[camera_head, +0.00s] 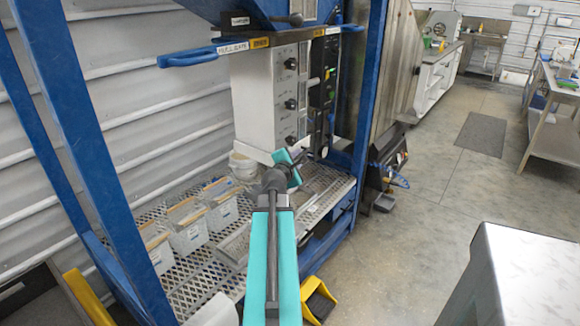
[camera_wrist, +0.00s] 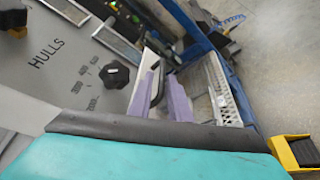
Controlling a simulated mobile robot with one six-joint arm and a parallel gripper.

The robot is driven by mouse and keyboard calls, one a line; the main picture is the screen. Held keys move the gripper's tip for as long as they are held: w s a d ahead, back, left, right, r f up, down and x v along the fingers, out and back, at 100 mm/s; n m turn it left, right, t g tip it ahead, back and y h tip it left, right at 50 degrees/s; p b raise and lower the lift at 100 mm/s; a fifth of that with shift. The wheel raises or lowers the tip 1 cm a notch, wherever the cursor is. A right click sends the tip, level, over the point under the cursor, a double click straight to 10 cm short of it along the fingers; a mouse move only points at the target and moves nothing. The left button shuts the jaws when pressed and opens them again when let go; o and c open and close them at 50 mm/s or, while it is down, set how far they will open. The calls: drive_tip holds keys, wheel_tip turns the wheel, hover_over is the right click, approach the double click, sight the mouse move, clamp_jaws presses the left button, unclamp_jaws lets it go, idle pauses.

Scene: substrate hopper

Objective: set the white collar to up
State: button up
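In the head view, a pale sleeve-like piece (camera_head: 314,82) sticks out between the white panel and the black panel. A white round, bucket-like piece (camera_head: 245,166) sits under the white hopper body (camera_head: 252,105). I cannot tell for sure which of these is the white collar, or its setting. My gripper (camera_head: 287,162) is in front of the hopper's lower part, below the pale piece and right of the round one. In the wrist view, its two lavender fingers (camera_wrist: 163,92) stand apart, with a dark loop showing between them. I see nothing clearly held.
A black knob (camera_wrist: 115,74) sits on the panel marked HULLS. Blue frame posts (camera_head: 365,95) flank the hopper. Several bins (camera_head: 186,232) stand on the mesh shelf (camera_head: 225,265). A yellow-edged step (camera_head: 317,300) is low at the front. The floor (camera_head: 430,200) to the right is mostly clear.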

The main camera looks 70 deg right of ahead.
drive_tip(key=b+v, duration=0.2)
drive_tip(key=v, duration=0.1)
drive_tip(key=shift+a+b, duration=0.3)
drive_tip(key=shift+a, duration=0.1)
drive_tip(key=b, duration=0.6)
drive_tip(key=shift+s+a+r, duration=0.15)
drive_tip(key=shift+a+r, duration=0.1)
drive_tip(key=b+v, duration=0.1)
drive_tip(key=b, duration=0.3)
drive_tip(key=b+v, duration=0.1)
drive_tip(key=b, duration=0.4)
drive_tip(key=shift+f, duration=0.2)
drive_tip(key=shift+a+b, duration=0.15)
drive_tip(key=shift+b, duration=0.5)
drive_tip(key=shift+v, duration=1.45)
drive_tip(key=shift+r, duration=0.15)
